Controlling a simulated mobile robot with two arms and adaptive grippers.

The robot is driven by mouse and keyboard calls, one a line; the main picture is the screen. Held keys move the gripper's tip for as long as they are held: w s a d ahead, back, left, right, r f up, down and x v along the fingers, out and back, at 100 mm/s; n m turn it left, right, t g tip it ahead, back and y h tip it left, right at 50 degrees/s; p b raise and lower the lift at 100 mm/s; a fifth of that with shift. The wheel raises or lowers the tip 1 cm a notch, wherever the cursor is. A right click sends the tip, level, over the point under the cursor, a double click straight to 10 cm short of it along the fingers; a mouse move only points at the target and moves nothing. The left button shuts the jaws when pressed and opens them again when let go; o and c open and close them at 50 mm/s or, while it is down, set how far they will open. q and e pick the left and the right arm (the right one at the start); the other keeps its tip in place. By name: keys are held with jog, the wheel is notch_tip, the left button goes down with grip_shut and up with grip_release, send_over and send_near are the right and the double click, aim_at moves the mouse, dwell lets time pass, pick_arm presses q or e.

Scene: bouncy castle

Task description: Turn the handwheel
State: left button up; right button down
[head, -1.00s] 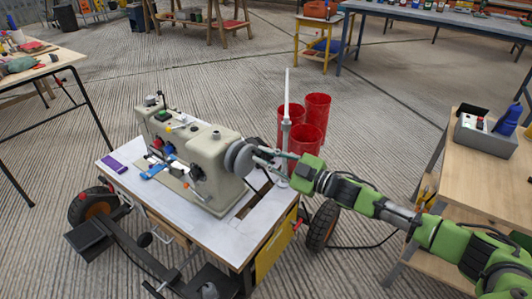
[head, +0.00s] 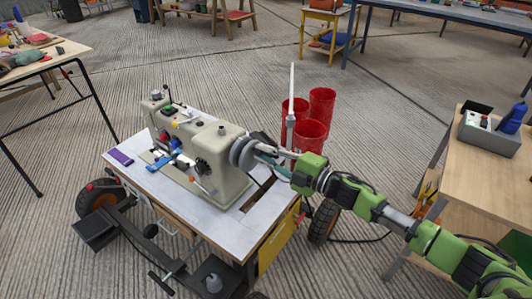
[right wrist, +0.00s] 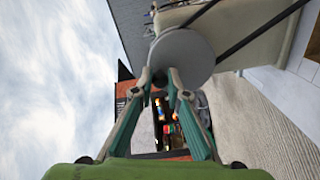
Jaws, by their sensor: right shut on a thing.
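The cream sewing machine (head: 215,165) stands on a white-topped wheeled table (head: 232,228). Its grey round handwheel (head: 239,151) is at the machine's right end. My right gripper (head: 262,152) reaches in from the right and is shut on the handwheel's rim. In the right wrist view the handwheel (right wrist: 183,57) is a plain grey disc in front of the fingertips of my right gripper (right wrist: 163,80). The fingers hide part of the wheel's edge. My left gripper is not in view.
Red bins (head: 312,132) and an upright white rod (head: 291,90) stand just behind the arm. A wooden workbench (head: 478,165) with a grey control box (head: 488,133) is on the right. Another table (head: 70,60) is at the far left.

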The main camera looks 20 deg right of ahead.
dwell(0.4)
jog(key=c, duration=2)
grip_release()
jog(key=v, duration=1.2)
